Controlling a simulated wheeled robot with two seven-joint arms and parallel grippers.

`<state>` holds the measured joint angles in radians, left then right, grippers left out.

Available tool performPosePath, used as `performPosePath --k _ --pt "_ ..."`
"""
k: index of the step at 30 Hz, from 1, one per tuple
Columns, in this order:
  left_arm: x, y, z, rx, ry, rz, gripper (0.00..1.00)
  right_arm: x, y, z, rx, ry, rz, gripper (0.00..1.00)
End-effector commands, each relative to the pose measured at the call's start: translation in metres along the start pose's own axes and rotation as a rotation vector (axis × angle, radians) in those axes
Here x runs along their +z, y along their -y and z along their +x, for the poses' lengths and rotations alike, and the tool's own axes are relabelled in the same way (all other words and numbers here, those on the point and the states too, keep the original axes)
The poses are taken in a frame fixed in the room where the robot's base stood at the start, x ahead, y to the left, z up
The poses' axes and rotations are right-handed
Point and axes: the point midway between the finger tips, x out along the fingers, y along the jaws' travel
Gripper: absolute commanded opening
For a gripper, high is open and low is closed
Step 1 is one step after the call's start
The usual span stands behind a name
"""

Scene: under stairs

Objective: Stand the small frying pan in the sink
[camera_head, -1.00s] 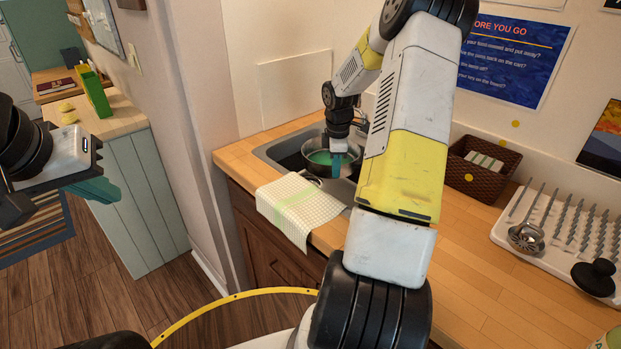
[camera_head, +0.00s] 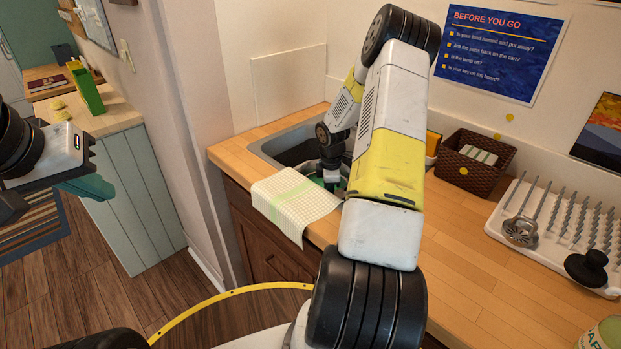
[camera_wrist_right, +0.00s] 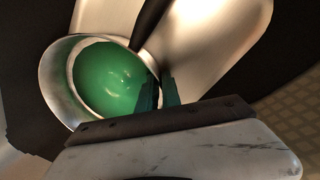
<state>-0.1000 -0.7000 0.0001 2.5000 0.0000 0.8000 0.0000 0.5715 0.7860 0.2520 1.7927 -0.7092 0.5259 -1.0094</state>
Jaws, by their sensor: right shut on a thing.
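The small frying pan (camera_wrist_right: 108,76) shows in the right wrist view as a silvery round wall around a green inside. My right gripper (camera_wrist_right: 161,94) is shut on the pan at its near side. In the head view this gripper (camera_head: 332,177) reaches down into the grey sink (camera_head: 268,147), and the arm and cloth hide most of the pan. Pale sink walls show around the pan in the wrist view. I cannot tell whether it touches the sink bottom. My left gripper (camera_head: 92,187) is at the left edge, away from the counter; its jaw opening cannot be judged.
A checked cloth (camera_head: 292,203) hangs over the sink's front edge. A brown basket (camera_head: 474,160) stands behind right, with a white rack (camera_head: 550,230) of metal tools farther right. The wooden counter (camera_head: 470,265) in front is clear.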

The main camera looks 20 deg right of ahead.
Motion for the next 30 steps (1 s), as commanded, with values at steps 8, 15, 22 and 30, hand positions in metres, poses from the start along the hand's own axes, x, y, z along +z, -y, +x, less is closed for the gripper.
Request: performPosePath --k 8,15,22,30 --pt "0.000 0.000 0.000 0.000 0.000 0.000 0.00 0.000 -0.001 0.000 0.004 0.000 0.000 0.00" --pt "0.000 0.000 0.000 0.000 0.000 0.000 0.00 0.000 0.000 0.001 0.001 0.001 0.000 0.30" --pt "0.000 0.000 0.000 0.000 0.000 0.000 0.00 0.000 -0.001 0.000 0.002 0.001 0.000 0.30" --pt "0.000 0.000 0.000 0.000 0.000 0.000 0.00 0.000 -0.001 -0.038 0.005 0.001 0.000 0.30"
